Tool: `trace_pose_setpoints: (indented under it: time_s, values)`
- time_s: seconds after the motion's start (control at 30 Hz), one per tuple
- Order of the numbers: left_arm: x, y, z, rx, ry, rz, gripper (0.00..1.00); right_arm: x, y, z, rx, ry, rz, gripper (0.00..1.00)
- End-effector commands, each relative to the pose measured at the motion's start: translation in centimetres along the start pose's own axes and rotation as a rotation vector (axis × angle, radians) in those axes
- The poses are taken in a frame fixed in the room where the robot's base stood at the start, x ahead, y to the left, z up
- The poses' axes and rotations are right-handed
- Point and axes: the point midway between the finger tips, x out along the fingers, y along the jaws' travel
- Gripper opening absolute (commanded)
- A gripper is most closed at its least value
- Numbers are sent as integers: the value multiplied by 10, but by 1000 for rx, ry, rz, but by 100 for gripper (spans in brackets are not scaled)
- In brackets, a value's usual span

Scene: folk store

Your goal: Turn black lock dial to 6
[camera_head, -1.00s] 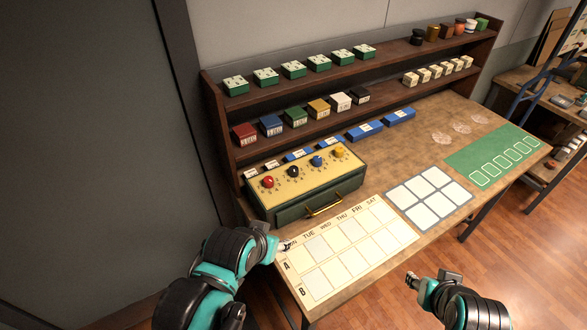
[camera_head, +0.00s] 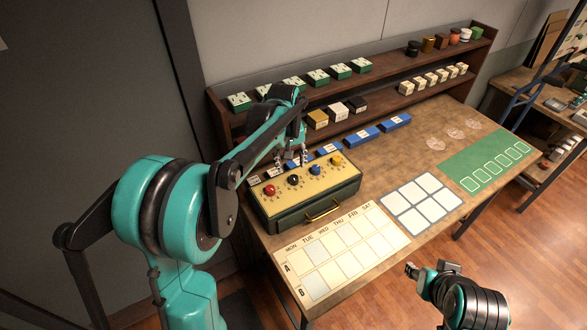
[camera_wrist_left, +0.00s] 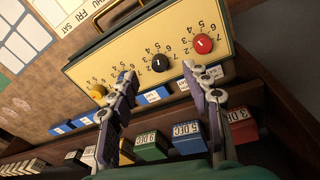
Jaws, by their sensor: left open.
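The green lock box (camera_head: 310,213) stands on the table with a yellow top panel bearing red, black, blue and yellow dials. The black dial (camera_head: 293,180) is second from the left, and in the left wrist view it is the black knob (camera_wrist_left: 160,63) ringed by printed numbers. The number it points to is too small to tell. My left gripper (camera_head: 291,160) is open and empty, above the back edge of the panel near the black dial. In the wrist view its fingers lie apart on either side of the black dial. My right gripper (camera_head: 411,269) is off the table's front edge.
A brown shelf (camera_head: 390,95) with small boxes stands behind the lock box. The red dial (camera_head: 270,190) and blue dial (camera_head: 315,169) flank the black one. A weekday chart (camera_head: 345,250) lies in front of the box.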

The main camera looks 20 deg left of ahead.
Motion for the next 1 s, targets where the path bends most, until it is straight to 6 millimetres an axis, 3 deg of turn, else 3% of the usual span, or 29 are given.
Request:
trace_pose_setpoints:
  time_s: [0.1,0.3,0.47,0.8,1.0]
  values:
    - [17,8,-25,-65,-49,-25,49,-11,0,-8,0,0,0,40]
    - [39,13,-41,-123,-93,-50,49,-16,0,-12,0,0,0,40]
    - [55,12,-41,-131,-99,-54,49,-14,0,-10,0,0,0,40]
    - [108,10,-36,-129,-98,-53,49,-6,0,-4,0,0,0,40]
    - [119,9,-34,-129,-98,-53,49,-5,0,-4,0,0,0,40]
